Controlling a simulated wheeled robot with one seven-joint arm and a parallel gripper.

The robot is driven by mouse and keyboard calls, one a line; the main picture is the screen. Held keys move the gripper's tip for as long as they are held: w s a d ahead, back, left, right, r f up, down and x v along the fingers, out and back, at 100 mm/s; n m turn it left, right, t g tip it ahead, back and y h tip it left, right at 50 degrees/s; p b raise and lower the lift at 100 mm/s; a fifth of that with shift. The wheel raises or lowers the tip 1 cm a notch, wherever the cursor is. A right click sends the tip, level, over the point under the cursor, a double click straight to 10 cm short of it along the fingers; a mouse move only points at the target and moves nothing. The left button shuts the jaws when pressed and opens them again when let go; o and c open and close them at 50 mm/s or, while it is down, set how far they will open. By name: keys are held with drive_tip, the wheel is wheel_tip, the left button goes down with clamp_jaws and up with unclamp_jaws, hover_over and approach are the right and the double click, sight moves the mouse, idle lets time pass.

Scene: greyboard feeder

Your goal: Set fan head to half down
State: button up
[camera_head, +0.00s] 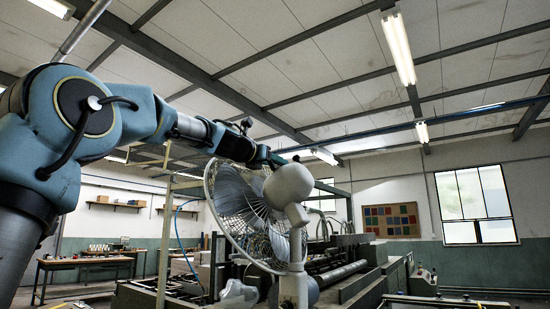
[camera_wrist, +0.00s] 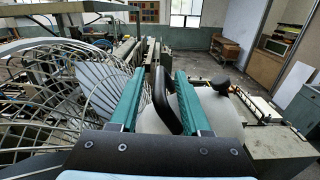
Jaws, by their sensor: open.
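A fan stands in the middle of the head view, with a round wire cage (camera_head: 228,205), a pale rounded motor housing (camera_head: 288,186) and a pale post (camera_head: 293,262). The cage is to the left of the housing and its face looks tilted. In the wrist view the cage (camera_wrist: 50,95) fills the left side and the housing (camera_wrist: 217,112) is behind the right finger. My gripper (camera_wrist: 157,74) is open, just above the housing. A dark curved bar (camera_wrist: 162,98) stands between its green fingers; I cannot tell whether they touch it. A black knob (camera_wrist: 221,84) is right of the fingers.
A long machine with rollers (camera_head: 340,272) lies behind the fan. A workbench (camera_head: 85,262) stands at the far left. In the wrist view a grey box-like surface (camera_wrist: 275,150) is at lower right, and open floor (camera_wrist: 195,62) lies beyond the fan.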

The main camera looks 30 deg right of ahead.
drive_tip(key=c, duration=0.7)
drive_tip(key=shift+w, duration=0.1)
clamp_jaws()
drive_tip(key=shift+a+f, duration=0.1)
idle(0.6)
